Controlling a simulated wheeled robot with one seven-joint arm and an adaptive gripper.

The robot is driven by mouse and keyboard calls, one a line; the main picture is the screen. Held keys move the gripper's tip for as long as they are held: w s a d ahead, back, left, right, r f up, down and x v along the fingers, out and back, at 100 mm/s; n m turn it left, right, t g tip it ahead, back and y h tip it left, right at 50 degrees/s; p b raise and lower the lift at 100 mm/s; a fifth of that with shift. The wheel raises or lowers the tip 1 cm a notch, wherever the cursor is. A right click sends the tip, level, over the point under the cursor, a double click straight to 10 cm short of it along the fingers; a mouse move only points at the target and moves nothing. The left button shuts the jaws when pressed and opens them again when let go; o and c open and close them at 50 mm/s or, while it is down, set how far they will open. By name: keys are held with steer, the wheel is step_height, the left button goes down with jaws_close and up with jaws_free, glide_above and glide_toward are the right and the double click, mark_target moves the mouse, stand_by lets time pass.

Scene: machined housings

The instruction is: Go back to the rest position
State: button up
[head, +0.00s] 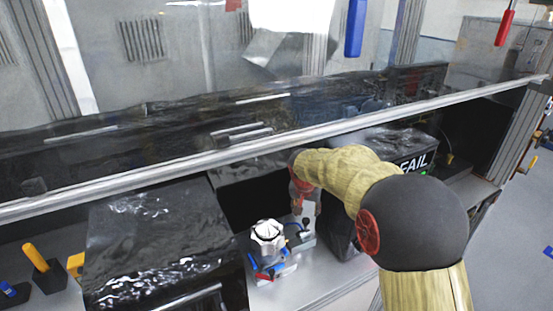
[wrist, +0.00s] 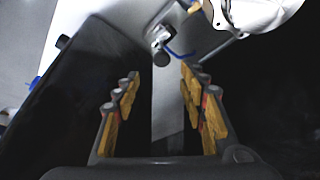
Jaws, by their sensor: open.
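My gripper (wrist: 160,105) shows in the wrist view with its yellow-padded fingers apart and nothing between them. In the head view my arm reaches down in front of the bench, and the gripper's fingertips are hard to make out there. A white machined housing (head: 268,236) sits on a fixture with blue and red parts (head: 270,268), just left of my gripper. The housing also shows at the top right of the wrist view (wrist: 262,12), apart from the fingers. A dark round knob (wrist: 161,57) lies beyond the fingertips.
A black-covered box (head: 160,240) stands left of the fixture. A metal rail (head: 250,148) crosses above the bench. Yellow and blue handled tools (head: 36,258) stand at the far left. Bare bench (head: 320,284) shows in front.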

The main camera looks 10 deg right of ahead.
steer(key=s+a+f+n+y+b, duration=0.1)
steer(key=s+b, duration=0.6)
steer(key=s, duration=1.2)
steer(key=s+a+f+n+t+y+b, duration=0.1)
steer(key=s+n+b, duration=0.3)
steer(key=s, duration=1.6)
steer(key=a+b, duration=0.1)
steer(key=b, duration=0.3)
steer(key=shift+s+a+f+t, duration=0.2)
steer(key=shift+s+f+t, duration=0.05)
steer(key=shift+s+t, duration=0.05)
steer(key=shift+c, duration=0.2)
